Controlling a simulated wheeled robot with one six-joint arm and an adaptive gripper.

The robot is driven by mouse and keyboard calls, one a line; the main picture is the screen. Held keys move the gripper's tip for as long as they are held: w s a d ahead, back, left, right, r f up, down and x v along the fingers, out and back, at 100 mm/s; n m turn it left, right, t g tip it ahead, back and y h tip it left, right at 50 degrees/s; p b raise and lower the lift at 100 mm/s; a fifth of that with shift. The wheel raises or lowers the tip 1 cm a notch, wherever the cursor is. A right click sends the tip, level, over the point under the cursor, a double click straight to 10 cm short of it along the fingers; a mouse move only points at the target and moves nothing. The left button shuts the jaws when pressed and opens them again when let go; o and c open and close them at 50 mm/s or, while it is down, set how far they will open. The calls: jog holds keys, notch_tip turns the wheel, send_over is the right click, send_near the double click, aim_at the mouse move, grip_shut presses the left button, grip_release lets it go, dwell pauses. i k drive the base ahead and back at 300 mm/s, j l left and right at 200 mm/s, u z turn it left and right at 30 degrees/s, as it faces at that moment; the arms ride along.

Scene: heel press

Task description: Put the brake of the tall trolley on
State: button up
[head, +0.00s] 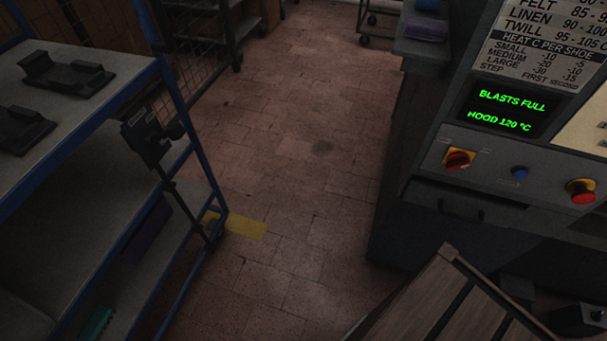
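A tall trolley with a blue frame (189,137) and grey shelves stands at the left in the head view, cut off by the picture's edge. A dark box with a small lever or handle (148,135) is fixed to its upright on the aisle side. A thin dark rod (190,212) runs from this box down towards the trolley's foot, near a yellow floor marking (240,225). I cannot tell from this view whether the brake is on or off. The wheel at the foot is too dark to make out. My gripper is not in view.
A slatted wooden piece (455,305) is at bottom right. The tiled floor (300,150) between is clear.

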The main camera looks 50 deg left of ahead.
aim_at(176, 131)
jog(key=k+l+u, duration=0.25)
jog(key=l+u, duration=0.3)
jog(key=j+u, duration=0.15)
jog(key=u, duration=2.8)
jog(key=i+l+z, duration=0.15)
jog(key=i+l, duration=0.5)
jog(key=l, duration=0.1)
